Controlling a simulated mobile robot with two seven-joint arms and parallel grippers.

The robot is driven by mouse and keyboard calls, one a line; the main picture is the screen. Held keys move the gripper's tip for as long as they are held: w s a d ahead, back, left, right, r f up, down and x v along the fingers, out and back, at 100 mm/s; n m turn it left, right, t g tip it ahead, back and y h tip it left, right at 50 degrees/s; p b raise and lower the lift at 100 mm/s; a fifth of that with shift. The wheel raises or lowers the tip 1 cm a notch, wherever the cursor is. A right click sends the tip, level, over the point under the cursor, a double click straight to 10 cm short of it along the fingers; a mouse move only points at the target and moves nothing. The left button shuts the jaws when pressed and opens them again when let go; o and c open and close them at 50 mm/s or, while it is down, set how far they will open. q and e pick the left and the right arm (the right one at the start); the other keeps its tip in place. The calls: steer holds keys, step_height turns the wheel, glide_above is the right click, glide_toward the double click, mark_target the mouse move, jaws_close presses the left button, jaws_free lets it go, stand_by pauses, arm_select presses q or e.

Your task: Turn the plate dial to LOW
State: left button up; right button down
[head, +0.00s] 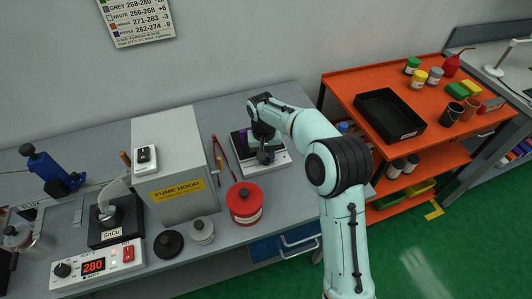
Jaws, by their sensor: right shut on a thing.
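The plate (280,163) is a pale, low unit with a dark top, standing on the grey bench right of the fume hood. My right arm reaches over it from the right. My right gripper (265,157) points down at the plate's front part and is shut on what appears to be the plate dial, which the fingers mostly hide. The dial's marks, including LOW, are too small or hidden to read. A small purple item (243,133) shows on the plate's dark top, beside my wrist. My left gripper is out of view.
The fume hood (170,150) stands left of the plate, with red-handled tools (217,160) between them. A red tin (245,203) is in front. A solder pot (115,220) and a controller reading 280 (95,266) are at left. An orange cart (345,88) stands right.

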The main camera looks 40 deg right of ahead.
steer(key=m+p, duration=0.1)
steer(key=m, duration=0.3)
steer(key=shift+w+r+m, duration=0.1)
steer(key=shift+m, duration=0.2)
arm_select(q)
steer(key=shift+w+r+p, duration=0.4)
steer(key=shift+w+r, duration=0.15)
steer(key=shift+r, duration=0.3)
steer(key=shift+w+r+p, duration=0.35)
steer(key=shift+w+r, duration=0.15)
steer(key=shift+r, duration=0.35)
arm_select(e)
steer(key=shift+d+m, duration=0.1)
steer(key=shift+m, duration=1.8)
steer(key=c, duration=0.9)
jaws_free()
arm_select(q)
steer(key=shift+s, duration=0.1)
